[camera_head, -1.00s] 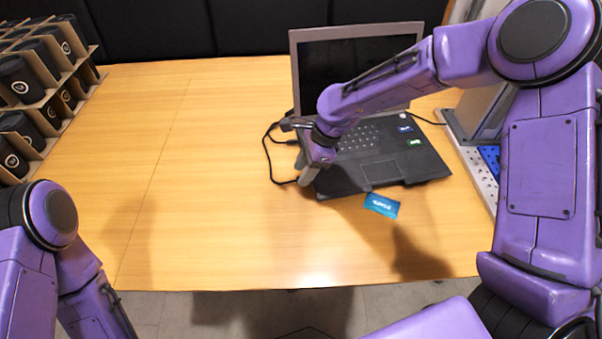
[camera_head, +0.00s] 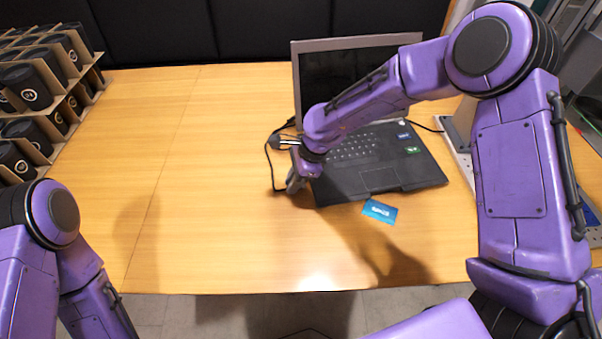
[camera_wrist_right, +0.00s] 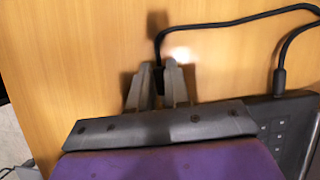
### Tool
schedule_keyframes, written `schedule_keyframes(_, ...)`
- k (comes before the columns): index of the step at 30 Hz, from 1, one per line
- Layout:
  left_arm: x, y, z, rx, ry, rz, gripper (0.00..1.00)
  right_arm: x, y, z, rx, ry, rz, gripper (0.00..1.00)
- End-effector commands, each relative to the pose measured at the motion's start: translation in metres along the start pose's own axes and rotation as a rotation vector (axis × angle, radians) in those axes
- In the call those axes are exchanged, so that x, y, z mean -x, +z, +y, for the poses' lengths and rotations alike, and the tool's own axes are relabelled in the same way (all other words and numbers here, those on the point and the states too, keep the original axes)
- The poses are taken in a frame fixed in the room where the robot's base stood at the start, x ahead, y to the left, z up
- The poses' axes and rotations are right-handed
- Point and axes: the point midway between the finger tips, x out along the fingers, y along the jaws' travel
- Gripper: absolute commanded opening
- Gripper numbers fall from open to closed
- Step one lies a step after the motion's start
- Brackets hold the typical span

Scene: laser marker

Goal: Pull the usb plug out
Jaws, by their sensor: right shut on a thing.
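The black laptop (camera_head: 378,180) stands open on the table. My right gripper (camera_head: 292,186) is low over the table, just left of the laptop's front left corner. In the right wrist view my right gripper (camera_wrist_right: 157,82) is shut on the dark USB plug (camera_wrist_right: 158,76), with bare wood around its fingertips. The plug's black cable (camera_wrist_right: 212,22) leads up and right. The plug's metal end is hidden by the fingers and wrist. The laptop's side (camera_wrist_right: 290,120) appears apart from the fingers. My left arm shows at the lower left; its gripper is out of view.
A second cable end (camera_wrist_right: 279,82) meets the laptop's edge. A blue card (camera_head: 380,211) lies in front of the laptop. A rack of dark cups (camera_head: 40,100) stands at the far left. The wooden table (camera_head: 220,200) is clear left of the laptop.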

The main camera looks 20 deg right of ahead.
Motion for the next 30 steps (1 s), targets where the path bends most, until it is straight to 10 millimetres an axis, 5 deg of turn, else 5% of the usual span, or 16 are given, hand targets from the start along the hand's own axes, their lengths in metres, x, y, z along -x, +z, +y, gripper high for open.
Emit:
schedule_keyframes(7, 0.0, 0.0, 0.0, 0.0, 0.0, 0.0, 0.43, -0.001, 0.003, 0.0, 0.001, -0.001, -0.005, 0.0)
schedule_keyframes(8, 0.0, 0.0, 0.0, 0.0, 0.0, 0.0, 0.43, -0.001, 0.003, 0.0, 0.001, -0.001, -0.005, 0.23)
schedule_keyframes(10, 0.0, 0.0, 0.0, 0.0, 0.0, 0.0, 0.43, -0.001, 0.003, 0.0, 0.001, -0.001, -0.005, 0.44)
schedule_keyframes(20, 0.001, 0.0, 0.0, 0.0, 0.0, 0.0, 0.43, 0.004, 0.003, -0.001, 0.001, -0.003, -0.004, 0.44)
schedule_keyframes(30, 0.006, -0.003, -0.001, 0.0, 0.0, 0.0, 0.43, 0.078, 0.004, -0.001, 0.002, -0.004, -0.003, 0.44)
